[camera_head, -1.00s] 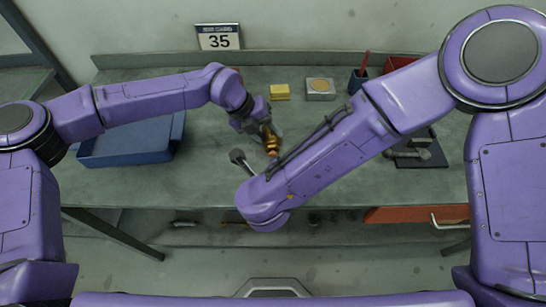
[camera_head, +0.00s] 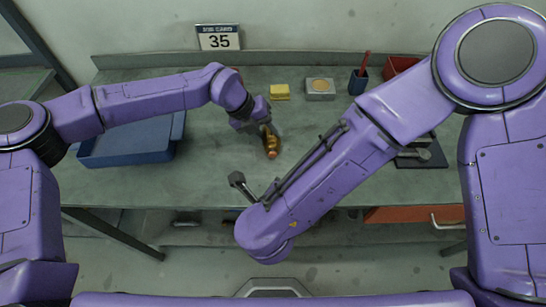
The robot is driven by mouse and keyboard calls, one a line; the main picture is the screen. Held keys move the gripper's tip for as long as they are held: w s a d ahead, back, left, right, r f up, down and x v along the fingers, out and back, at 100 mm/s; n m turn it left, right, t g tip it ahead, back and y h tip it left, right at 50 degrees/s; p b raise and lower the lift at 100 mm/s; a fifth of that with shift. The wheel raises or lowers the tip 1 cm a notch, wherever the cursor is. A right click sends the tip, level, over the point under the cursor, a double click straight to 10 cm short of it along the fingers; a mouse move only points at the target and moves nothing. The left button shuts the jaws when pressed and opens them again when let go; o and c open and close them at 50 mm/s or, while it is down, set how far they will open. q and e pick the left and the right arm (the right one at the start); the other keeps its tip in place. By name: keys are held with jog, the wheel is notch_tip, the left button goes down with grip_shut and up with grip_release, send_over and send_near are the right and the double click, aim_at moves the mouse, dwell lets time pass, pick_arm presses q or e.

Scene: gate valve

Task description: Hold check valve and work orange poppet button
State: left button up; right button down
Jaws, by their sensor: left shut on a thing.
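The brass check valve (camera_head: 269,137) is held above or at the middle of the grey bench, its near end pointing toward me. The orange poppet button (camera_head: 273,154) shows at that near end. My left gripper (camera_head: 266,128) is shut on the check valve, its fingers partly hidden by the wrist. My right gripper (camera_head: 237,180) shows as a dark end beyond the bent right arm, nearer to me and left of the valve. It is apart from the valve. Its fingers are too small to tell whether they are open.
A blue tray (camera_head: 130,146) lies at the left of the bench (camera_head: 215,180). A yellow sponge (camera_head: 280,91), a small grey box (camera_head: 320,88), a dark blue cup (camera_head: 358,82) and a red bin (camera_head: 398,66) stand at the back. A dark mat (camera_head: 432,158) with a grey part lies at right.

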pick_arm(q)
jog(key=o, duration=1.2)
jog(key=shift+r, duration=0.1)
jog(key=shift+o, duration=0.2)
jog(key=shift+d, duration=0.1)
